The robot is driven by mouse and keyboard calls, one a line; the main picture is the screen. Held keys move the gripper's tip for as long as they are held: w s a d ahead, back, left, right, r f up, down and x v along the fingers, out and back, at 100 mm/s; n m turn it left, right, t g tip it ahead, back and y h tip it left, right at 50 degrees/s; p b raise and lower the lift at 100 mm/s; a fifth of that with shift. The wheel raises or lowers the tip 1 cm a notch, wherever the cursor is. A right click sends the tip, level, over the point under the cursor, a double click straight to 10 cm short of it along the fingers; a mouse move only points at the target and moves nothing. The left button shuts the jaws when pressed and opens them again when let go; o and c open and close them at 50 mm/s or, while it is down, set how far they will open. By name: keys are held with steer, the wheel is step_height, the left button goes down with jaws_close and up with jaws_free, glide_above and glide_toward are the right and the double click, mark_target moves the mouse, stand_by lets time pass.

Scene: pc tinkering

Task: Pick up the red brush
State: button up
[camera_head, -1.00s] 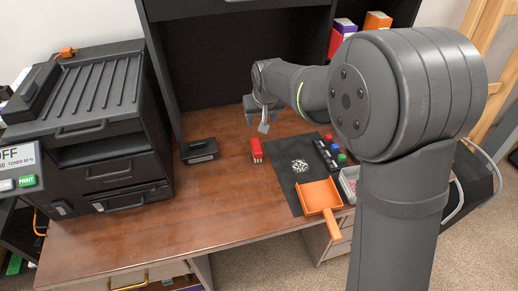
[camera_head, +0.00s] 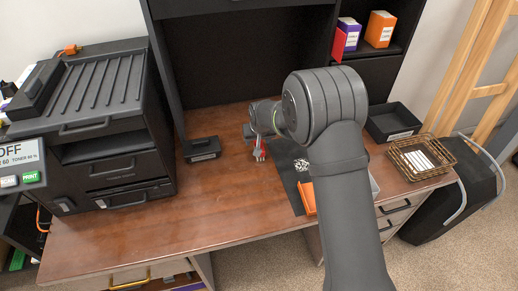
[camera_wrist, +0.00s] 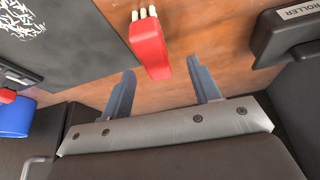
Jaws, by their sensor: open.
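The red brush (camera_head: 261,147) is on the brown desktop left of the dark mat, partly hidden by my gripper (camera_head: 256,141) in the head view. In the wrist view the red brush (camera_wrist: 150,48) shows its red handle and pale bristles, with the bristles pointing away from me. My gripper (camera_wrist: 162,68) is open, and its two grey fingers point toward the brush. The handle's near end lies between the fingertips in the picture, closer to the left finger. I see no grip on it. The exact height gap is hard to tell.
A black box (camera_head: 202,149) marked ROLLER (camera_wrist: 295,30) stands to the left on the desk. The dark mat (camera_head: 286,166) holds white shreds (camera_head: 310,163). An orange dustpan (camera_head: 306,197) is partly hidden by my arm. A blue round object (camera_wrist: 15,117) shows at the wrist view's left edge.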

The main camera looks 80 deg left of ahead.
steer(key=shift+w+x, duration=0.15)
steer(key=shift+x, duration=1.4)
steer(key=shift+w+x, duration=0.15)
steer(key=shift+x, duration=1.4)
steer(key=shift+d+f, duration=0.15)
steer(key=shift+f, duration=0.1)
steer(key=shift+c, duration=0.3)
steer(key=c, duration=1)
